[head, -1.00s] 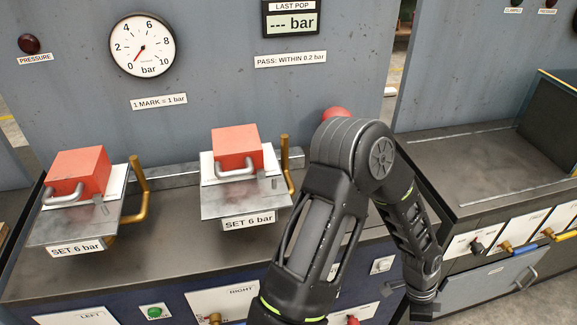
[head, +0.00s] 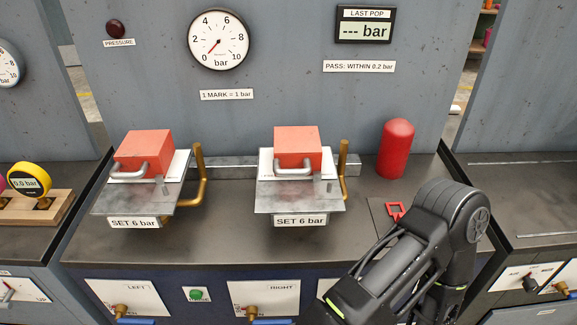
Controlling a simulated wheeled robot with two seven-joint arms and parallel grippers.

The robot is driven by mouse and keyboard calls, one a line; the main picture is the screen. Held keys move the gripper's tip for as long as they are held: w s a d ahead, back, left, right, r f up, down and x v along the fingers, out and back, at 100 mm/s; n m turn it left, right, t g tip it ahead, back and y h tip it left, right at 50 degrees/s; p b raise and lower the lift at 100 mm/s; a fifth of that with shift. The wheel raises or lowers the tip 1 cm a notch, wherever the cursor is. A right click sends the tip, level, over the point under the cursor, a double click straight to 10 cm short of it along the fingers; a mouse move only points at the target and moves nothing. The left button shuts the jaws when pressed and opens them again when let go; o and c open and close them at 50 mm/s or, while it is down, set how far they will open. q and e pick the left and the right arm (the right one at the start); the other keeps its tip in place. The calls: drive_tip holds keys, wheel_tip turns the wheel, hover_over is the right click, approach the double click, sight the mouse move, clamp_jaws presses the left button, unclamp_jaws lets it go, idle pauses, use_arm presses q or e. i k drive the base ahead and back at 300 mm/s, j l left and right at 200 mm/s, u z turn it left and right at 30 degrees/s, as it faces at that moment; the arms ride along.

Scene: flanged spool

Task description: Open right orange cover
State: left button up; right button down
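The right orange cover (head: 297,147) is a box-shaped orange block with a grey handle (head: 293,169) on its front. It sits shut on a white plate above a metal shelf labelled "SET 6 bar" (head: 300,221). The left orange cover (head: 144,151) looks the same and stands to its left, also with a grey handle. My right arm is in view at the lower right, apart from both covers, but its gripper is hidden or outside the picture. My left gripper is not in view.
A brass pipe (head: 343,167) rises just right of the right cover. A red cylinder (head: 396,149) and a small red-handled part (head: 396,210) stand further right, near my arm. A yellow gauge (head: 29,180) is at far left. The bench before the covers is clear.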

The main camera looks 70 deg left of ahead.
sight(298, 151)
drive_tip(key=j+u, duration=0.1)
drive_tip(key=u, duration=2.3)
